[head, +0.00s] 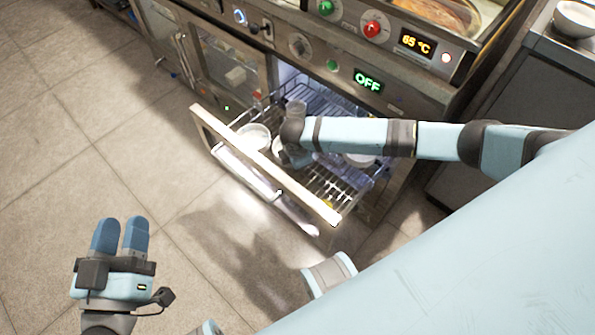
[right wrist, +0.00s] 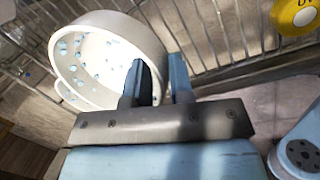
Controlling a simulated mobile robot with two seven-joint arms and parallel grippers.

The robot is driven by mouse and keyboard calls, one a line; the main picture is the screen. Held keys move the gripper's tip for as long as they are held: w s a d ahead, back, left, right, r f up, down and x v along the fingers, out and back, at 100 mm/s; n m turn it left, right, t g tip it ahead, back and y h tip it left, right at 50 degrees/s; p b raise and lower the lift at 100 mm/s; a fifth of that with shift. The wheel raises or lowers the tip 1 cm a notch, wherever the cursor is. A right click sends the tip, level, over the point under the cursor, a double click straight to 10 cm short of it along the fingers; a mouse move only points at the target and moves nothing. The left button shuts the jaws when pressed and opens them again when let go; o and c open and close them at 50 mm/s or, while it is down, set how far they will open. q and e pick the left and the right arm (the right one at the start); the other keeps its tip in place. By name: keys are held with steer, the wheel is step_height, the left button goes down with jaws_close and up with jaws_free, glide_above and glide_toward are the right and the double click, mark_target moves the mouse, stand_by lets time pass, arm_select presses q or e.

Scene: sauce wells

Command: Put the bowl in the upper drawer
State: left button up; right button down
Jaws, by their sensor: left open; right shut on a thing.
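A drawer with a wire rack and a pale front rail (head: 240,148) is pulled out below the OFF display in the head view. My right gripper (right wrist: 160,78) is shut on the rim of a white bowl with blue specks inside (right wrist: 70,50). My left gripper (head: 120,235) is open and empty above the floor at lower left.
A yellow round thing (right wrist: 295,15) is near the rack wires. A bowl (head: 575,18) stands on the right counter. Floor left of the drawer is clear.

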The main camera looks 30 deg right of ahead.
steer(key=shift+f+b, duration=0.4)
steer(key=shift+f, duration=0.15)
step_height(320, 180, down, 3)
steer(key=b, duration=0.4)
steer(key=shift+f, duration=0.1)
arm_select(q)
steer(key=f, duration=0.1)
steer(key=f+g, duration=0.1)
steer(key=f, duration=0.1)
steer(key=d+f+g, duration=0.1)
steer(key=shift+f+m, duration=0.3)
steer(key=shift+f, duration=0.1)
arm_select(e)
steer(key=c, duration=1)
jaws_free()
arm_select(q)
step_height(320, 180, up, 7)
steer(key=t+p, duration=0.3)
steer(key=p, duration=0.2)
steer(key=shift+s+a+r, duration=0.15)
steer(key=shift+a+r, duration=0.05)
steer(key=shift+a, duration=0.15)
arm_select(e)
step_height(320, 180, up, 12)
steer(key=s+a, duration=0.1)
steer(key=shift+s+a, duration=0.15)
steer(key=shift+s, duration=0.15)
